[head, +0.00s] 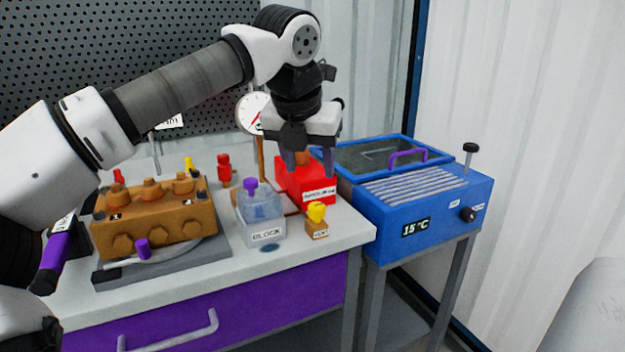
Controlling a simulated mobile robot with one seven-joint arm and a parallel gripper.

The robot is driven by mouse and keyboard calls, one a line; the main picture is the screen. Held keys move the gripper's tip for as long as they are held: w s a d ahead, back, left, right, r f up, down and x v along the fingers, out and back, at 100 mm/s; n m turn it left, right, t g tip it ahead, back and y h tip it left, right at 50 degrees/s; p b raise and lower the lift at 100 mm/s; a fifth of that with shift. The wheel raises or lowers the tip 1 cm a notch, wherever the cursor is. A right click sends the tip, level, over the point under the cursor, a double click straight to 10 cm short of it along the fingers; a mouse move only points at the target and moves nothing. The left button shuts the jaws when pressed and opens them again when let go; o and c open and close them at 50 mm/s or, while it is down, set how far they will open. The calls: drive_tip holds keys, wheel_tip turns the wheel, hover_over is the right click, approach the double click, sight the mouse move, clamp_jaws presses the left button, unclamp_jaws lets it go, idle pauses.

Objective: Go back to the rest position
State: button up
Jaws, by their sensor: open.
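My gripper (309,166) points down over the red box (306,186) at the right part of the workbench. Its two dark fingers are apart, one on each side of a small brown top piece (303,157) on that box. I cannot tell whether the fingers touch it. My arm reaches in from the left, across the upper part of the head view, and hides part of the wall and of the gauge behind it.
An orange-brown pump block (160,222) sits on a grey base at left. A clear container labelled BLOCK (262,215) and a small yellow-topped piece (317,222) stand near the red box. A blue 15 °C bath (420,215) stands right of the workbench (340,245).

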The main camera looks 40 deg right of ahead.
drive_tip(key=shift+v, duration=0.85)
